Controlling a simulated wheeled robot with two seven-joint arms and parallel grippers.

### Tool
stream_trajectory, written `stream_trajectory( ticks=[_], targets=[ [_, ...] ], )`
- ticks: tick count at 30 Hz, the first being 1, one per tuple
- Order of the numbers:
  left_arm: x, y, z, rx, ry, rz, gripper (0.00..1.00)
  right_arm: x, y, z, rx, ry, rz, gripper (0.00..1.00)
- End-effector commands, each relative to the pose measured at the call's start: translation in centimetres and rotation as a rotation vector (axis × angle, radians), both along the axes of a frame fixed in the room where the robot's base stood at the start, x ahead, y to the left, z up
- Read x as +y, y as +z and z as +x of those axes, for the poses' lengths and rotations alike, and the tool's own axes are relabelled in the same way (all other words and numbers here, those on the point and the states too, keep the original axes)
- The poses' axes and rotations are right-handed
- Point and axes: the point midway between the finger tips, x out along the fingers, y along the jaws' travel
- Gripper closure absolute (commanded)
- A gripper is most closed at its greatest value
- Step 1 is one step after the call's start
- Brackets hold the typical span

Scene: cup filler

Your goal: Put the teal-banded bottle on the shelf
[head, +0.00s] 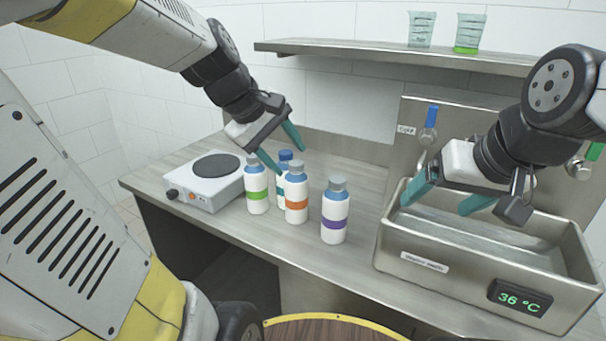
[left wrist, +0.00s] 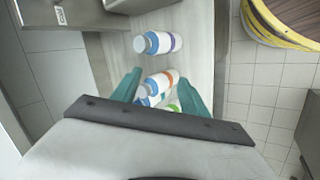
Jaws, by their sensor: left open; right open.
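The teal-banded bottle (head: 280,190) stands on the counter behind the orange-banded bottle (head: 297,204). Only its blue cap and a strip of its side with a bit of teal show. My left gripper (head: 290,161) is open and empty, its fingers pointing down around the height of the bottle caps. Whether the fingers straddle the teal-banded bottle I cannot tell. In the left wrist view bottles overlap between the open fingers (left wrist: 162,72). The metal shelf (head: 370,52) runs along the back wall. My right gripper (head: 435,208) is open and empty over the steel basin.
A green-banded bottle (head: 257,195) and a purple-banded bottle (head: 335,222) stand close by. A hot plate (head: 205,185) is at left. The steel basin (head: 430,255) with a 36 °C display is at right. Two cups (head: 421,30) stand on the shelf's right part; its left part is clear.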

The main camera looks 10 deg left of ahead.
Motion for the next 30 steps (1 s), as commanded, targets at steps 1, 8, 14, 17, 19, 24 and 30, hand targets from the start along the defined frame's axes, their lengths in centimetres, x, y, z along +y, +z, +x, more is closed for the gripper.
stream_trajectory(
  ticks=[1,8,14,17,19,24,30],
  targets=[
    [0.5,-0.6,2.2,0.059,0.115,-0.083,0.48,0.0,0.0,0.0,0.0,0.0,0.0,0.18],
    [3.9,-4.1,12.7,0.334,0.728,-0.535,0.48,0.0,0.0,0.0,0.0,0.0,0.0,0.18],
    [7.1,-7.3,18.1,0.491,1.073,-0.791,0.48,0.0,0.0,0.0,0.0,0.0,0.0,0.18],
    [7.8,-8.1,19.2,0.526,1.149,-0.849,0.48,0.0,0.0,0.0,0.0,0.0,0.0,0.18],
    [8.0,-8.7,19.2,0.556,1.181,-0.878,0.48,0.0,0.0,0.0,0.0,0.0,0.0,0.18],
    [7.2,-10.0,19.9,0.573,1.192,-0.893,0.48,0.0,0.0,0.0,0.0,0.0,0.0,0.18],
    [5.9,-11.6,21.2,0.571,1.189,-0.89,0.48,0.0,0.0,0.0,0.0,0.0,0.0,0.18]
  ],
)
